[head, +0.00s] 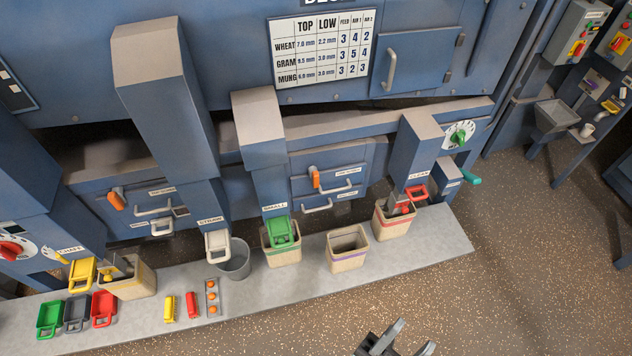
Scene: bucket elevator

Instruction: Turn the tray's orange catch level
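Two orange catches show on the blue machine front. The left orange catch (117,200) stands steeply, leaning a little, at the left of a tray front (148,198) with a pull handle (154,209). The other orange catch (315,178) stands nearly upright on the middle tray front (345,174), left of its pull handle (337,189). Neither catch lies level. My gripper (413,335) is at the bottom edge, open and empty, far from both catches; its lower part is cut off by the frame.
A grey ledge (425,250) runs below the trays and carries several bins, including a beige bin (348,249) and a grey bucket (235,262). Spouts, such as the one marked small (262,130), jut out beside the trays. The speckled floor (530,270) at right is clear.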

